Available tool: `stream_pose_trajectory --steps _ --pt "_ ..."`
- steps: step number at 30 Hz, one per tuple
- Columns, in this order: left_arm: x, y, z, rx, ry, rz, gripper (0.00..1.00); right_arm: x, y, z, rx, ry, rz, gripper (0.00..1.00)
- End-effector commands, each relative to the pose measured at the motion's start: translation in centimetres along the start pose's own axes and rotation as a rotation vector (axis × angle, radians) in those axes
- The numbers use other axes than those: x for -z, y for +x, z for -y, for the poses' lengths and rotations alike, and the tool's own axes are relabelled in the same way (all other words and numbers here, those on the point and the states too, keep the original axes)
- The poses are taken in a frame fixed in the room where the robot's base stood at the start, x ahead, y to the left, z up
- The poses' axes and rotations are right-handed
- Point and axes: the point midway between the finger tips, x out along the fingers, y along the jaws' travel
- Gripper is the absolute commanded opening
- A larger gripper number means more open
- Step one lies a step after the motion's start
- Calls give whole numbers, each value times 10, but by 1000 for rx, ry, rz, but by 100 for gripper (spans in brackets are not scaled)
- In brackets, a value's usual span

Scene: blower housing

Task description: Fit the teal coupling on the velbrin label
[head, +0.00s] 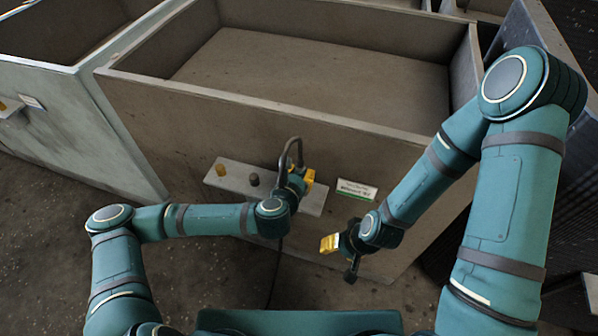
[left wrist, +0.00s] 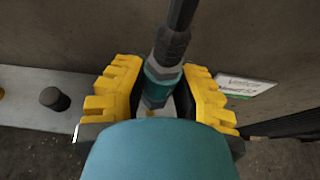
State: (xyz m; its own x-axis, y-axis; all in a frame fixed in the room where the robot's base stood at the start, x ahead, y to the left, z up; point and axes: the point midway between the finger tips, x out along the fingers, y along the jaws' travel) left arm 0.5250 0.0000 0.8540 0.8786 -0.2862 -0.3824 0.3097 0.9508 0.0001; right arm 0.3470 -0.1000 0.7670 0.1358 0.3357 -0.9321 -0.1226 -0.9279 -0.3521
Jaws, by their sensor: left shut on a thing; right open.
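The teal coupling (left wrist: 160,80) is on the end of a dark hose (left wrist: 173,45). My left gripper (left wrist: 163,95) is shut on it, with yellow fingers on either side. In the head view my left gripper (head: 303,180) is in front of the housing wall, over the right part of a pale ledge (head: 236,187). The white label with a green edge (head: 357,190) is on the wall to its right; it also shows in the left wrist view (left wrist: 245,87), its text too blurred to read surely. The coupling's lower end is partly hidden. My right gripper (head: 341,257) is open and empty, lower right.
A dark stub (head: 254,180) and a yellow fitting (head: 221,170) stand on the ledge left of my left gripper. The housing's open bin (head: 310,85) is behind. A pale bin (head: 75,120) stands at left and a dark ribbed block (head: 555,110) at right.

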Motion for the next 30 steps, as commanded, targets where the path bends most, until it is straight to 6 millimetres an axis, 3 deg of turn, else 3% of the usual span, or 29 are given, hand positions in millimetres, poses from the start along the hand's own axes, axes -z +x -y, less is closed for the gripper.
stream_pose_trajectory --steps 13,30 --pt "36 15 0 0 0 1 0 -2 39 -15 0 -5 -3 47" --pt "32 11 0 0 0 1 0 -1 28 -11 0 -5 -3 47"
